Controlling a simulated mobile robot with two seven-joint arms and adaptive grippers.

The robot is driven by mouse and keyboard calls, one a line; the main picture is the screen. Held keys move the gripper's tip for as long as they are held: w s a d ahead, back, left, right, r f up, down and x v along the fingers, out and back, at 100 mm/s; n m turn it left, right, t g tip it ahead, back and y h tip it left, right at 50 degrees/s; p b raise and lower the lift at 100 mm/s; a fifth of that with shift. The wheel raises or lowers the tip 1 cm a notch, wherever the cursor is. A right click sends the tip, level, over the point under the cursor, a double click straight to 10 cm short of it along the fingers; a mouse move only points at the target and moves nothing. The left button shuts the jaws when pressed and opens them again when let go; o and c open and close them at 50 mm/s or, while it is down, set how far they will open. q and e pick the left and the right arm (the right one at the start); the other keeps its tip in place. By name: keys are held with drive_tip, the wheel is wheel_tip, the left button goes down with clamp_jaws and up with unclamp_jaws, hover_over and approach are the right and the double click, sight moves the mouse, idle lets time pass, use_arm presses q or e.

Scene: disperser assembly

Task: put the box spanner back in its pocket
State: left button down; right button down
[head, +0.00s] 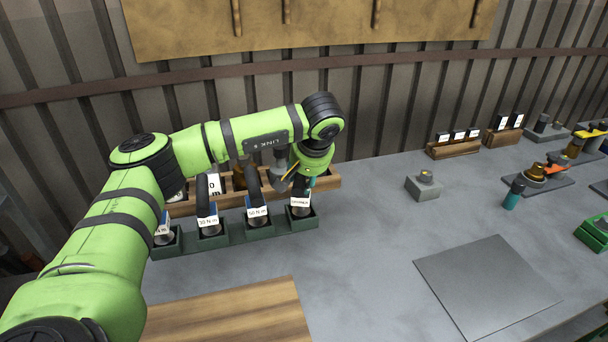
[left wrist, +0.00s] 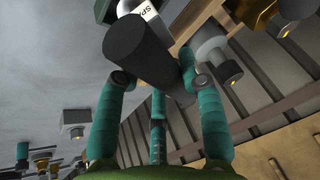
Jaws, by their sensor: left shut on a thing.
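The box spanner (head: 300,201), with a white label, stands roughly upright at the right-end pocket (head: 316,220) of the dark green rack. Its lower end looks to be at or inside the pocket mouth; I cannot tell how deep. My left gripper (head: 304,184) is above it, shut on its upper part, mostly hidden by my wrist. In the left wrist view, the teal fingers of the left gripper (left wrist: 160,80) close around the dark handle of the box spanner (left wrist: 140,50), and its label shows beyond. My right gripper is not in view.
Other labelled tools, including the 50 N m one (head: 257,211) and 30 N m one (head: 208,219), stand in pockets to the left. A wooden tray (head: 327,180) lies behind the rack. A grey block (head: 423,188) and flat plate (head: 487,285) are to the right, with clear bench between.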

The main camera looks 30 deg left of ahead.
use_arm(q)
drive_tip(key=c, duration=1.2)
unclamp_jaws()
drive_tip(key=shift+f, duration=0.15)
drive_tip(key=o, duration=0.4)
drive_tip(key=b+v, duration=0.1)
drive_tip(key=v, duration=1.1)
drive_tip(key=shift+r, duration=0.25)
drive_tip(key=shift+d+f, duration=0.1)
